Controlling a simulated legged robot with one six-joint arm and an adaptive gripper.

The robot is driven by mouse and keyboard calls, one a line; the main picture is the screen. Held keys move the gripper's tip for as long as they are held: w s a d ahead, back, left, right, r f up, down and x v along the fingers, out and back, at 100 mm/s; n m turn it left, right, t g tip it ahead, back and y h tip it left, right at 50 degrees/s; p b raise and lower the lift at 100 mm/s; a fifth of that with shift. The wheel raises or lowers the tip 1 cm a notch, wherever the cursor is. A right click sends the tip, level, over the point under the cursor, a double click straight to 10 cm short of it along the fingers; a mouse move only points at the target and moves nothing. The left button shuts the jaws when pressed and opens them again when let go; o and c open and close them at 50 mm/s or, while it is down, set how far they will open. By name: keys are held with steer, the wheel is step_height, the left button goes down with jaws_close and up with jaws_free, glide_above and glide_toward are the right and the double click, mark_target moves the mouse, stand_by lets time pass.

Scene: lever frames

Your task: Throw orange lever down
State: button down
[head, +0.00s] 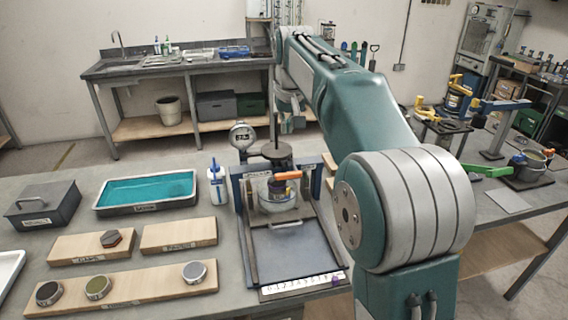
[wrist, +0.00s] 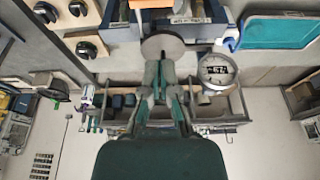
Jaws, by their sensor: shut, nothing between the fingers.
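The orange lever (head: 287,175) has a short bar-shaped handle that lies about level over a pale round part inside a blue-grey metal frame (head: 300,245) on the near bench. In the wrist view, the orange lever (wrist: 155,4) is cut off at the top edge, beyond my fingertips. My gripper (head: 292,124) hangs above and behind the frame, apart from the lever. In the wrist view, my gripper (wrist: 160,68) has its fingers together with nothing between them. The lever's pivot is hard to make out.
A dark disc on a post (head: 277,150) and a round gauge (head: 242,136) stand behind the frame. A white-and-blue bottle (head: 217,186) and a teal-filled tray (head: 147,191) are to the left. A green lever (head: 487,170) is on the right bench.

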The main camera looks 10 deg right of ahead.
mark_target(284, 173)
steer(key=shift+a, duration=0.1)
steer(key=x, duration=0.9)
steer(key=s+x, duration=0.1)
steer(key=x, duration=0.4)
steer(key=shift+s+f, duration=0.15)
